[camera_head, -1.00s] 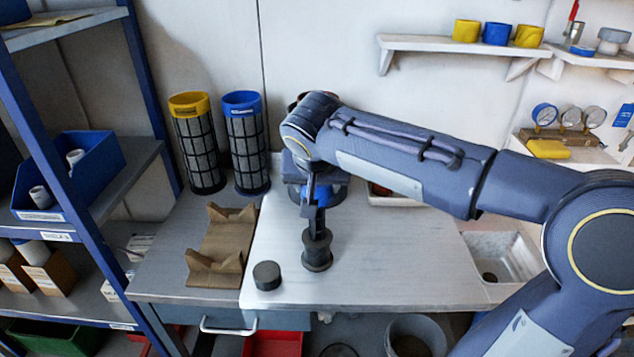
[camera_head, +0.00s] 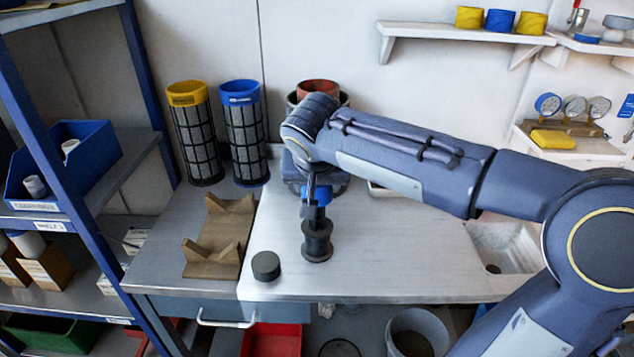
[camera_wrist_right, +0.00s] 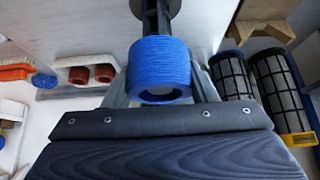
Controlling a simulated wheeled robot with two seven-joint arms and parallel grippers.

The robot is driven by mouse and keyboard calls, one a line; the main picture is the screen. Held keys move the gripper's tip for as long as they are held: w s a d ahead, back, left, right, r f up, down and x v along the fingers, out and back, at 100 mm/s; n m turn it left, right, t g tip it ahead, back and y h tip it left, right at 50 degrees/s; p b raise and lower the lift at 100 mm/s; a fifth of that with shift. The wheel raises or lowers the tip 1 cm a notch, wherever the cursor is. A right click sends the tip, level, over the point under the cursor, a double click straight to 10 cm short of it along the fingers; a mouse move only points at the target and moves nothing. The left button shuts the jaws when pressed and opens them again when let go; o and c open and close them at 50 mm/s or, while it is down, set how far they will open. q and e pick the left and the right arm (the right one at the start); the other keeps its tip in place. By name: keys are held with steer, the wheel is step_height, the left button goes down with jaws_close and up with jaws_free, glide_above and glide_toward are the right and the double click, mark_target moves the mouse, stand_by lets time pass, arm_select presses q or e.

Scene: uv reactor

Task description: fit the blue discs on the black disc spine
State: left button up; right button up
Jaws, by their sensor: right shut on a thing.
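The black disc spine (camera_head: 317,241) stands upright on the pale worktop (camera_head: 400,265), a dark post with wide round flanges. My right gripper (camera_head: 317,190) points down just above it and is shut on a blue disc (camera_wrist_right: 158,68). In the right wrist view the ribbed blue disc sits between the fingers, with the dark spine (camera_wrist_right: 152,18) directly beyond it. The disc looks in line with the spine, but I cannot tell whether it is around its top. A short dark grey round piece (camera_head: 266,266) lies left of the spine. My left gripper is not in view.
A brown cradle (camera_head: 220,235) sits on the worktop's left part. Behind it stand a yellow-topped filter (camera_head: 195,135) and a blue-topped filter (camera_head: 245,135). A blue-framed shelf (camera_head: 145,85) bounds the left. The worktop right of the spine is mostly clear.

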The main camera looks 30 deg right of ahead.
mark_target(317, 197)
steer(key=shift+f+b, duration=2.25)
steer(key=shift+f, duration=0.35)
steer(key=o, duration=1)
steer(key=shift+o, duration=0.2)
steer(key=p+v, duration=0.1)
steer(key=v, duration=0.7)
steer(key=shift+p, duration=0.3)
steer(key=shift+f, duration=0.1)
steer(key=s+a+f+n+y, duration=0.2)
steer(key=s+f+y, duration=0.1)
steer(key=s+f, duration=0.55)
steer(key=s+a+f+n+y, duration=0.2)
steer(key=s+f+n+y, duration=0.15)
steer(key=s+f, duration=0.45)
step_height(317, 197, up, 17)
steer(key=s+a+p, duration=0.1)
steer(key=s+p, duration=0.1)
steer(key=p, duration=1.5)
steer(key=shift+r+m+y, duration=0.25)
steer(key=shift+m+y, duration=0.1)
